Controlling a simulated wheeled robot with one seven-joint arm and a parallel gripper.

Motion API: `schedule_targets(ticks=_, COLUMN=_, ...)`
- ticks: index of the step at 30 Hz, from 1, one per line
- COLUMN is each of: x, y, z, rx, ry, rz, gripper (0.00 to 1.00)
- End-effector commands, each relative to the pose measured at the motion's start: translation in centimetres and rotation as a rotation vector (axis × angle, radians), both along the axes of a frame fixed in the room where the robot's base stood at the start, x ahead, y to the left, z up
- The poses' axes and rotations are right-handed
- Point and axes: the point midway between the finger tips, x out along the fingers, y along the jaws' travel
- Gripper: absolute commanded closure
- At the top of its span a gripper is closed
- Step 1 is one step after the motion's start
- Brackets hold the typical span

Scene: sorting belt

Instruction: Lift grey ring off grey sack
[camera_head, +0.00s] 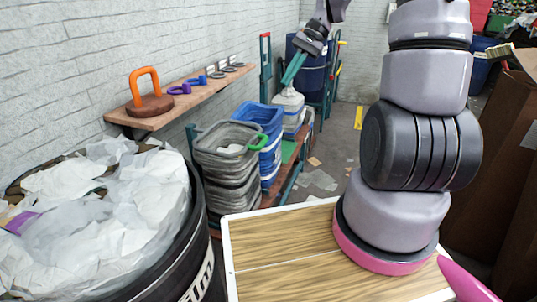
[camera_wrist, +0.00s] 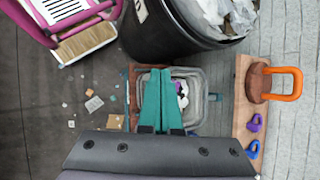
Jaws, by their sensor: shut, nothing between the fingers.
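My gripper (camera_head: 289,80) is at the end of my raised arm, at the back middle in the head view. Its teal fingers are together and empty. They point down just over a pale grey, sack-like thing (camera_head: 289,98) on the stacked bins; I cannot tell whether they touch it. In the wrist view the shut fingers (camera_wrist: 155,128) cover the middle of an open grey bin. No ring shows clearly on the pale thing. Small grey ring-like pieces (camera_head: 231,69) lie at the far end of the wall shelf. Which one is the task's ring I cannot tell.
The wooden wall shelf (camera_head: 195,86) also holds purple and blue pieces and an orange-handled brown weight (camera_head: 148,92). Stacked grey bins (camera_head: 226,140) and blue bins (camera_head: 262,115) stand below it. A black barrel (camera_head: 197,245) of crumpled paper is front left. Floor right of the bins is mostly open.

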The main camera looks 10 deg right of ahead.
Motion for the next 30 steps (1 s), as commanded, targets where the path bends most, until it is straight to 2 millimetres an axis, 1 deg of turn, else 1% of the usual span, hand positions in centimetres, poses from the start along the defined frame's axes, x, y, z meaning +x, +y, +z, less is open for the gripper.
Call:
schedule_targets(ticks=1, x=0.7, y=-0.2, z=-1.4, rx=0.037, ry=0.038, rz=-0.01, gripper=1.0)
schedule_targets(ticks=9, x=3.9, y=-0.5, z=-7.6, rx=0.25, ry=0.203, rz=-0.067, gripper=1.0)
schedule_targets(ticks=15, x=5.7, y=-0.9, z=-12.4, rx=0.427, ry=0.306, rz=-0.126, gripper=1.0)
schedule_targets(ticks=22, x=7.3, y=-1.4, z=-18.1, rx=0.643, ry=0.406, rz=-0.213, gripper=1.0)
schedule_targets(ticks=30, x=8.2, y=-2.3, z=-25.0, rx=0.911, ry=0.495, rz=-0.344, gripper=1.0)
